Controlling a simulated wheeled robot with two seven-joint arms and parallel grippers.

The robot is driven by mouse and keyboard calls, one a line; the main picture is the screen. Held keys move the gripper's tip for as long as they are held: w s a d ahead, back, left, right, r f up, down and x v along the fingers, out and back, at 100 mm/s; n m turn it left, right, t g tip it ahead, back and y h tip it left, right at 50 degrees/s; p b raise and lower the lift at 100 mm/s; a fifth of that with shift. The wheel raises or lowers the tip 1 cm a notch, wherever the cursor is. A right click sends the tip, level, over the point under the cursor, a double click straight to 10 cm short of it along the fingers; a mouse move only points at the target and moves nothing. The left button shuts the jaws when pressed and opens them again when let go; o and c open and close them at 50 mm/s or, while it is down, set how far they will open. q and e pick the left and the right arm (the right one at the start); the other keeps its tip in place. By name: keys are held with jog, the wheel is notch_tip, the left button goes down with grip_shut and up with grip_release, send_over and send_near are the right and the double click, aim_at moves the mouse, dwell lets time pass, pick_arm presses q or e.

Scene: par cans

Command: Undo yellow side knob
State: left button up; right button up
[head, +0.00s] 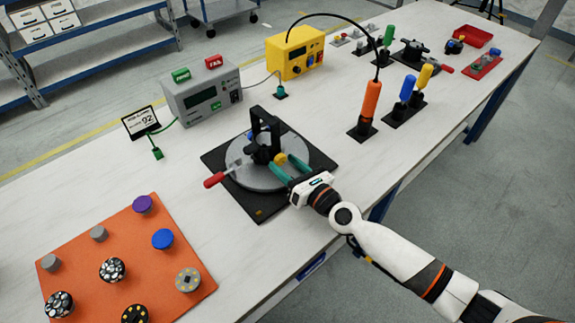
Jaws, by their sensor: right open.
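The yellow side knob (280,159) sits on the right side of a black par can fixture (262,128), which stands on a round grey plate (240,178). My right gripper (284,163) comes in from the lower right, its two teal fingers open on either side of the yellow knob. I cannot tell whether the fingers touch it. A blue knob (250,135) shows on the fixture's far left side. A red-handled lever (214,180) sticks out at the plate's left edge. My left gripper is not in view.
A black mat (262,211) lies under the plate. An orange board (95,245) with several round pieces is at lower left. A grey meter box (203,95) and a yellow box (295,52) stand behind. Orange (370,100), blue and yellow-handled tools stand at right. The table's front edge is near my arm.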

jog(key=shift+c, duration=0.3)
jog(key=c, duration=0.9)
jog(key=shift+n, duration=0.3)
jog(key=n, duration=0.2)
jog(key=shift+n, duration=2.1)
jog(key=o, duration=1)
jog(key=shift+c, duration=0.2)
